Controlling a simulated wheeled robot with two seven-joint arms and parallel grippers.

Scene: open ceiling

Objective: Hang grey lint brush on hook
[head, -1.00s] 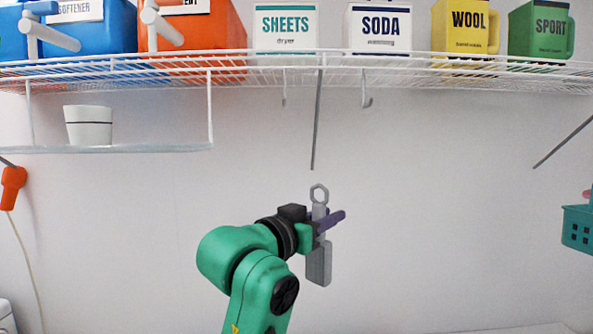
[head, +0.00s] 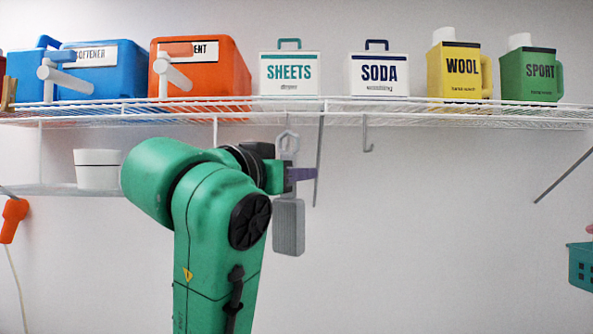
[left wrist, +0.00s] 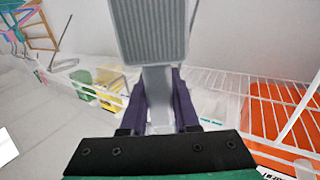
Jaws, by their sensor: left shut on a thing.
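The grey lint brush (head: 289,228) hangs upright in my left gripper (head: 298,174), pad end down and hexagonal ring up. The purple fingers are shut on its handle. The ring is just below the front edge of the wire shelf (head: 440,112), in line with where the left hook hangs. That hook is hard to make out behind the ring, and I cannot tell whether they touch. A second hook (head: 368,135) hangs bare further right. In the left wrist view the brush's ribbed pad (left wrist: 150,28) fills the top middle. My right gripper is not in view.
On the shelf stand a blue softener jug (head: 105,70), an orange jug (head: 205,72), white SHEETS (head: 290,73) and SODA (head: 379,73) boxes, and yellow and green jugs. A grey shelf brace (head: 319,165) slants down just right of the brush. A white pot (head: 98,168) sits lower left.

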